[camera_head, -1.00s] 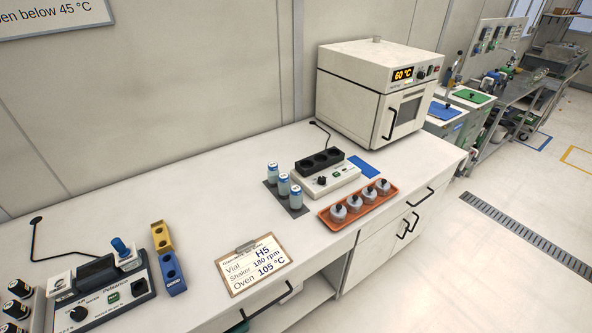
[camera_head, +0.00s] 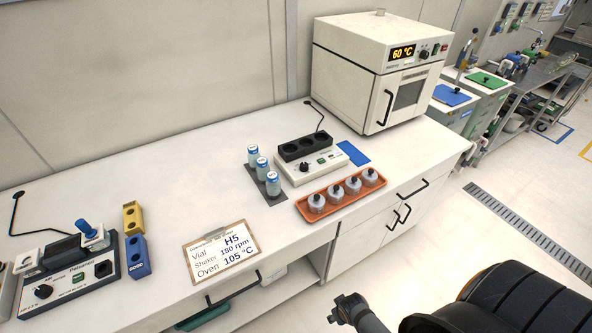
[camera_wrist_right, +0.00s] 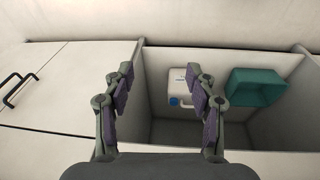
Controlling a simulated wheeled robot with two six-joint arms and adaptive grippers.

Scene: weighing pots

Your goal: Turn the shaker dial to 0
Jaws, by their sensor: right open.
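Two bench devices have black dials, and I cannot read which is the shaker. The left device (camera_head: 72,284) has a dial (camera_head: 43,291) at its front left, a green switch and a blue-knobbed clamp on top. The middle device (camera_head: 325,173) has a black three-well block on top and a small dial (camera_head: 304,167). My right gripper (camera_wrist_right: 158,74) is open and empty in the right wrist view, above an open cabinet bay and away from both dials. Part of my right arm shows at the bottom of the head view. My left gripper is not in view.
An oven (camera_head: 348,70) reading 60 °C stands at the back. A clipboard (camera_head: 222,250) reads H5, 180 rpm, 105 °C. An orange tray (camera_head: 331,210) holds several lidded pots. Blue-capped vials (camera_head: 262,167) stand beside the middle device. Bare bench lies behind the clipboard.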

